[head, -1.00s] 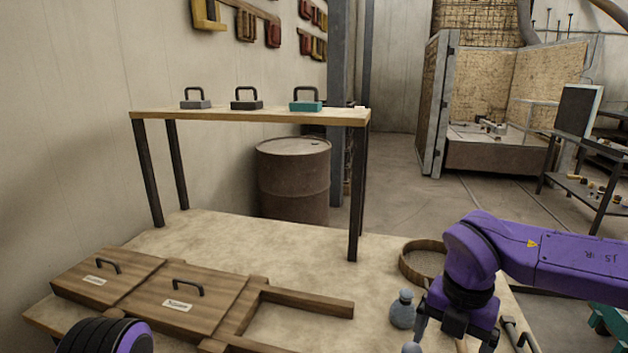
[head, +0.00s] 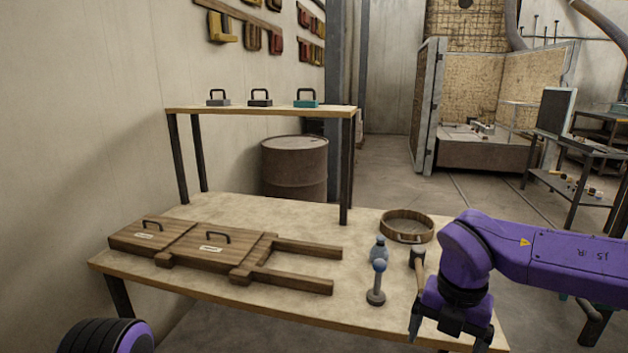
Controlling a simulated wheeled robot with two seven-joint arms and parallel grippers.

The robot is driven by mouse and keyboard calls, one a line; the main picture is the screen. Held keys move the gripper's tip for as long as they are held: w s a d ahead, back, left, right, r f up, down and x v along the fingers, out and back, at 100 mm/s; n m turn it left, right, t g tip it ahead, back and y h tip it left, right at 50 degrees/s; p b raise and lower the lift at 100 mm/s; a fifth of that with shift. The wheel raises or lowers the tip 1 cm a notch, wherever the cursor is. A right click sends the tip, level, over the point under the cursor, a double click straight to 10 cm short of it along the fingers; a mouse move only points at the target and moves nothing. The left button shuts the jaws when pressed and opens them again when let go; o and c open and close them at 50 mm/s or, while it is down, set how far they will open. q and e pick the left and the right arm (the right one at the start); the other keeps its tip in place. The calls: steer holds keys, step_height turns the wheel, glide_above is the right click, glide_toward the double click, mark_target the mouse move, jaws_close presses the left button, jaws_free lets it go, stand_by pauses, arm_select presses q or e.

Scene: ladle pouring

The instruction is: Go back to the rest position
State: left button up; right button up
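My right gripper (head: 448,338) is at the lower right, with its fingers spread apart and nothing visible between them. It appears in front of the right end of the work table (head: 210,289). My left arm shows only as a purple and black link at the bottom left; its gripper is out of view. No ladle can be made out.
A wooden case with two handled lids (head: 190,246) and an open frame lies on the table's left. A raised shelf (head: 270,110) carries three handled blocks. A rusty barrel (head: 294,168) stands behind. Floor is clear behind the table's right side.

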steer(key=w+d+f+n+t+h, duration=0.4)
steer(key=w+d+f+n, duration=0.15)
steer(key=n, duration=0.35)
step_height(320, 180, down, 12)
steer(key=s+n+t+h, duration=0.1)
steer(key=n+t+h, duration=0.15)
steer(key=n, duration=0.85)
steer(key=s+d+f+n+g+y, duration=0.1)
steer(key=s+f+n, duration=0.7)
steer(key=s, duration=0.5)
steer(key=s+d+f+n+g+y, duration=0.2)
steer(key=s+f+n, duration=0.6)
steer(key=s+f, duration=0.3)
steer(key=shift+s, duration=1.1)
steer(key=shift+d+f, duration=0.1)
